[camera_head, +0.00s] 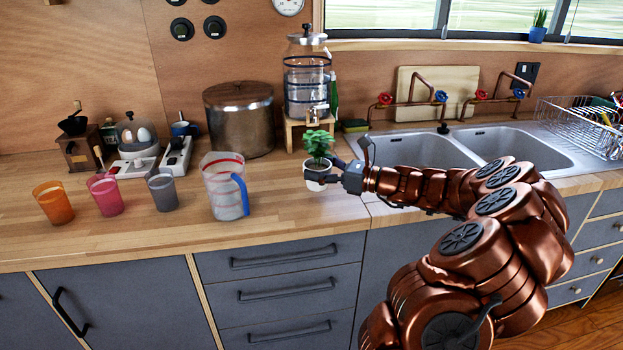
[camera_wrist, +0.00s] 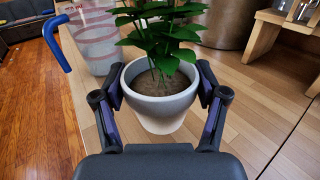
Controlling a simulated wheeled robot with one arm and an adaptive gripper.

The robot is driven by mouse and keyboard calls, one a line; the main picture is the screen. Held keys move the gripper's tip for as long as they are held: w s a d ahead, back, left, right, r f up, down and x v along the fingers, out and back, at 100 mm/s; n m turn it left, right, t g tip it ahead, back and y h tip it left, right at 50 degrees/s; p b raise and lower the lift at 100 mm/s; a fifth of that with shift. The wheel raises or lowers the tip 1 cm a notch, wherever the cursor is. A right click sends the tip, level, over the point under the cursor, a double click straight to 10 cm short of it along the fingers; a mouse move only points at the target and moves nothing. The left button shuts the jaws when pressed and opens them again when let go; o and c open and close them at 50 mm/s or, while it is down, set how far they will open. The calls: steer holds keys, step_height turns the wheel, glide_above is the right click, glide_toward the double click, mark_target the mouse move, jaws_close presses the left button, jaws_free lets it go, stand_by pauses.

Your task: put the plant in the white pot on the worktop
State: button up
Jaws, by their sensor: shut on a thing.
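The plant in the white pot (camera_head: 316,176) has green leaves and stands upright at the worktop (camera_head: 285,200), left of the sinks. My gripper (camera_head: 326,178) reaches it from the right and is shut on the pot. In the wrist view the white pot (camera_wrist: 160,108) sits between the two fingers of my gripper (camera_wrist: 161,105), with a finger pressed on each side. The pot's base is close over the wood or on it; I cannot tell whether it touches.
A measuring jug (camera_head: 224,188) with a blue handle stands left of the pot. Grey, pink and orange cups stand further left. The double sink (camera_head: 460,150) lies right. Bare wood lies around the plant.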

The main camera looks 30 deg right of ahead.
steer(key=shift+w+a, duration=0.5)
steer(key=shift+w+a+f, duration=0.1)
steer(key=shift+w+f, duration=0.05)
steer(key=shift+f, duration=1.65)
steer(key=shift+f, duration=0.15)
steer(key=o, duration=1.2)
